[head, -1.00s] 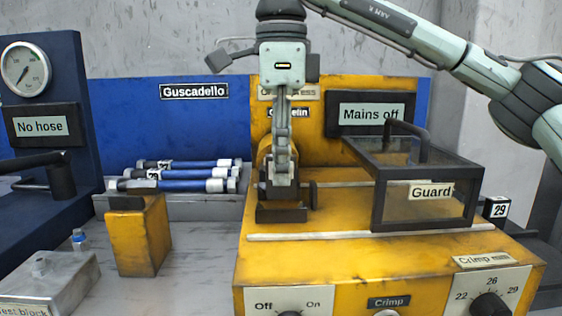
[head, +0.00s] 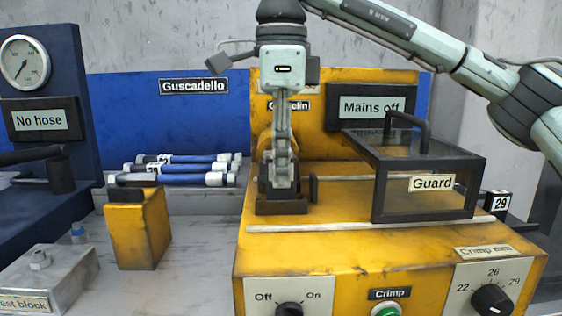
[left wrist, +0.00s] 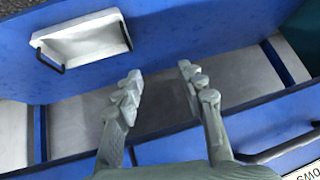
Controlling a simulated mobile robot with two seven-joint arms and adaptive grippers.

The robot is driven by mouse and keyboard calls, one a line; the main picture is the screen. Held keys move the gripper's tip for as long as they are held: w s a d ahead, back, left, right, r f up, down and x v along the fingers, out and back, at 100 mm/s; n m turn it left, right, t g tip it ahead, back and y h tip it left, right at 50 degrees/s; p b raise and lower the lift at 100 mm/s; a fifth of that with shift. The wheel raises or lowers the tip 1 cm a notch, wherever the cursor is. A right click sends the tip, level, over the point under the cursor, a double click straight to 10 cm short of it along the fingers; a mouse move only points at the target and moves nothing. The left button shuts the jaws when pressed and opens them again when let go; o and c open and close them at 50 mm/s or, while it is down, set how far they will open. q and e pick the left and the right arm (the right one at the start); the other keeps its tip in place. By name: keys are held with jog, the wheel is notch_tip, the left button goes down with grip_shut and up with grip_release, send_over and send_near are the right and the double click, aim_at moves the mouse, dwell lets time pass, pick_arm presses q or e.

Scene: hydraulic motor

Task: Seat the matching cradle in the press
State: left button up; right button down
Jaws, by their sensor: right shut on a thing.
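The yellow press (head: 330,262) stands in the middle of the head view. My right gripper (head: 281,186) points down over its bed and is shut on a dark piece, probably a cradle, mostly hidden by the fingers. A dark block (head: 281,208) shows directly below the fingertips; I cannot tell whether it is part of the held piece or of the press. No size number shows on the held piece. A block marked 29 (head: 499,203) stands right of the press. My left gripper (left wrist: 158,92) is open and empty in the left wrist view.
The clear guard (head: 425,188) with a dark frame stands just right of my right gripper. A yellow block (head: 136,236), blue hoses (head: 182,172) and the test block (head: 42,283) are to the left. A white tray (left wrist: 82,45) shows in the left wrist view.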

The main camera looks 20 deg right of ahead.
jog(key=shift+f+b, duration=0.35)
jog(key=shift+f, duration=0.35)
jog(key=c, duration=1.5)
grip_release()
jog(key=shift+o, duration=0.2)
jog(key=shift+f, duration=0.1)
notch_tip(320, 180, up, 12)
jog(key=shift+r, duration=0.1)
jog(key=shift+s, duration=0.1)
